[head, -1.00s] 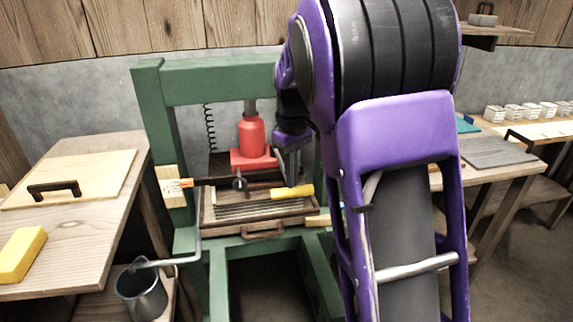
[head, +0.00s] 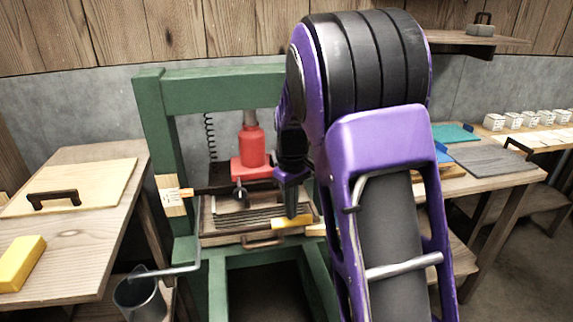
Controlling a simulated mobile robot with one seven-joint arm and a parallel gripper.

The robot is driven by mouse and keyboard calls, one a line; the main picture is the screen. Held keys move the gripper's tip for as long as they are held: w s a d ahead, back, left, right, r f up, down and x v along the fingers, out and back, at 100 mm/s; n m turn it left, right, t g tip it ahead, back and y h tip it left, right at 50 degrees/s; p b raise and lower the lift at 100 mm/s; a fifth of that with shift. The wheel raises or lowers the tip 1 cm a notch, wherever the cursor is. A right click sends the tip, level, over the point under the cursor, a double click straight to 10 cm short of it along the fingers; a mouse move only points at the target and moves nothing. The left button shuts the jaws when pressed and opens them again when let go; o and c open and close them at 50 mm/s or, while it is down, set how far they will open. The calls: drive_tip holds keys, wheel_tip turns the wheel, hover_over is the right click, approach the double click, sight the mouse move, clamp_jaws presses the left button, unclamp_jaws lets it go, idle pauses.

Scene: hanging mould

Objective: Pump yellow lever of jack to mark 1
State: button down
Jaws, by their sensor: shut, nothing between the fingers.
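The red jack (head: 251,147) stands inside the green press frame (head: 225,92), its top under the crossbeam. My gripper (head: 291,214) is shut and empty, pointing down. Its tips overlap the yellow grip from above and seem to rest on it; exact contact is too small to tell.
A left bench (head: 85,235) holds a handled board (head: 75,183) and a yellow block (head: 20,262). My arm hides the frame's right side.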

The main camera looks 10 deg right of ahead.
wheel_tip(320, 180, up, 12)
drive_tip(key=p, duration=0.8)
drive_tip(key=shift+f, duration=0.15)
wheel_tip(320, 180, down, 14)
drive_tip(key=b, duration=0.8)
wheel_tip(320, 180, up, 14)
drive_tip(key=p, duration=0.9)
